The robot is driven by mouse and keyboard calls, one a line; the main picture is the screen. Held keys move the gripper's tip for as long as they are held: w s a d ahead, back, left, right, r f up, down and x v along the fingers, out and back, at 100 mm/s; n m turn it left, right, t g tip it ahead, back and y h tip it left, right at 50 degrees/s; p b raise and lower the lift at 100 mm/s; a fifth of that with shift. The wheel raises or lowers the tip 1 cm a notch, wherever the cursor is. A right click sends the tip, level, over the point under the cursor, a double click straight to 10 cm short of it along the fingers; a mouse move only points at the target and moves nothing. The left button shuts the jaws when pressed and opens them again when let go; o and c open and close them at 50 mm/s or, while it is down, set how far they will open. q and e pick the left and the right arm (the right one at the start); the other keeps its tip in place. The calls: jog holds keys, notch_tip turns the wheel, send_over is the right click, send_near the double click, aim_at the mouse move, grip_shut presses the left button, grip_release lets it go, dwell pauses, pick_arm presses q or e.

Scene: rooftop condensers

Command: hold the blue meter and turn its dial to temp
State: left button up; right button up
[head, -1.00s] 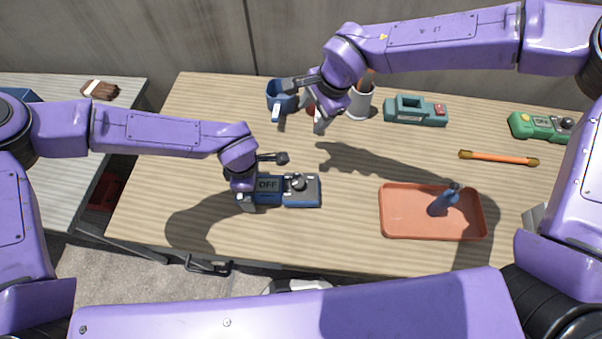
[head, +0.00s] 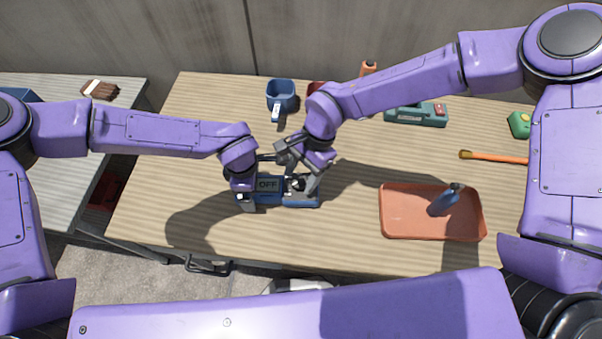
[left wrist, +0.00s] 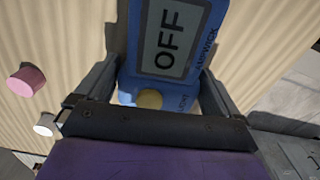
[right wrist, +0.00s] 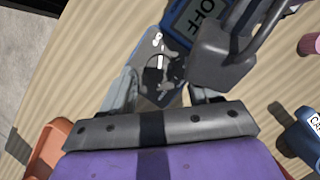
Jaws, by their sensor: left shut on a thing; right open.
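The blue meter (head: 268,198) lies on the wooden table, and its screen reads OFF. The screen side also shows in the left wrist view (left wrist: 212,28). My left gripper (head: 262,181) is shut on the meter's left end, with a finger along each side. My right gripper (head: 298,176) is open over the meter's right half. In the right wrist view its fingers (right wrist: 163,95) stand apart on either side of the dial (right wrist: 160,66) and its dark face. The head view shows the dial mostly hidden by the right gripper. I cannot tell whether the fingers touch it.
A green device (head: 418,117) is at the back, with an orange-handled tool (head: 495,157) to the right. An orange tray (head: 400,234) holds a blue item (head: 443,202). A brush (head: 100,90) lies on the left table.

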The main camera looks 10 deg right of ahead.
jog(key=shift+f, duration=0.2)
jog(key=c, duration=1)
jog(key=shift+c, duration=0.2)
